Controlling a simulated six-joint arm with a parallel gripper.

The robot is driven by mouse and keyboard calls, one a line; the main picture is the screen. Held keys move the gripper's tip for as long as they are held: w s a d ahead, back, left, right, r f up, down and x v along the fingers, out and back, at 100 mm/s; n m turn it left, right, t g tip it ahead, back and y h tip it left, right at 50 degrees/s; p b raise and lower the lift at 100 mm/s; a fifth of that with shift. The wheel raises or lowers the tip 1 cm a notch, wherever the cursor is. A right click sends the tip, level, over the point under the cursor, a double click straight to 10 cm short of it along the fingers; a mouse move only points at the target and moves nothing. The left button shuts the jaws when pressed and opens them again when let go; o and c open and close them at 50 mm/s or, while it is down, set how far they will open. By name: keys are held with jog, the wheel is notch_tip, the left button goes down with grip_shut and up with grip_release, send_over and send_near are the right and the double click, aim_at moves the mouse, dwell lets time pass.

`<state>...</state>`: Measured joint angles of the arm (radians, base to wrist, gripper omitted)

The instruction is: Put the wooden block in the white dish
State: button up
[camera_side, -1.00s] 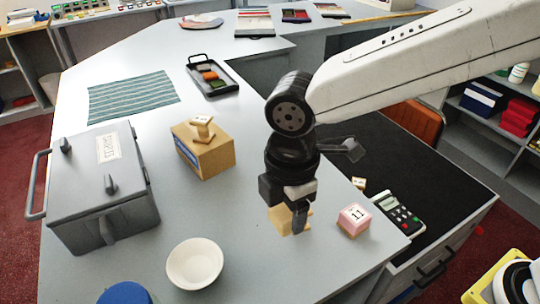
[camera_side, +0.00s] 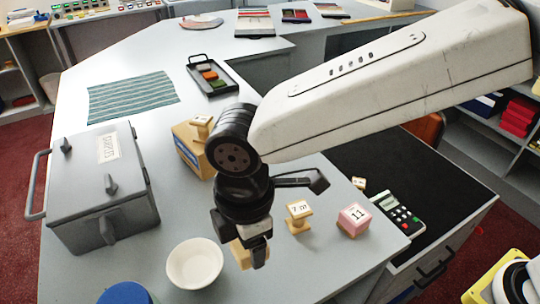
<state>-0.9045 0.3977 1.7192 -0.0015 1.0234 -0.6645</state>
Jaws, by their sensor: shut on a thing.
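The wooden block (camera_side: 240,255) is a plain tan piece held between the fingers of my gripper (camera_side: 244,248), partly hidden by the dark near finger. The white dish (camera_side: 194,263) is a small round bowl, seemingly empty, on the grey counter. My gripper is shut on the block just right of the dish in the picture. The block appears a little above the counter, outside the dish rim; its exact height is hard to tell.
A wooden stamp (camera_side: 298,216) and a pink stamp block (camera_side: 353,220) stand to the right. A grey lidded box (camera_side: 100,185) is at left, a blue round thing (camera_side: 125,293) at front. A cardboard box (camera_side: 189,152) stands behind my arm.

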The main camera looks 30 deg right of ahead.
jog(key=w+a+f, duration=0.2)
jog(key=w+a, duration=0.1)
jog(key=w+a+f, duration=0.1)
jog(key=shift+w+a, duration=0.15)
jog(key=shift+w, duration=0.25)
send_over(198, 268)
jog(key=s, duration=0.1)
jog(key=f, duration=0.4)
jog(key=shift+d+f, duration=0.1)
jog(key=shift+d, duration=0.3)
jog(key=shift+w+a+f, duration=0.25)
jog(key=shift+w+f, duration=0.05)
jog(key=shift+f, duration=0.15)
jog(key=shift+w+a+f, duration=0.2)
jog(key=shift+f, duration=1.6)
jog(key=shift+f, duration=0.1)
jog(key=o, duration=1)
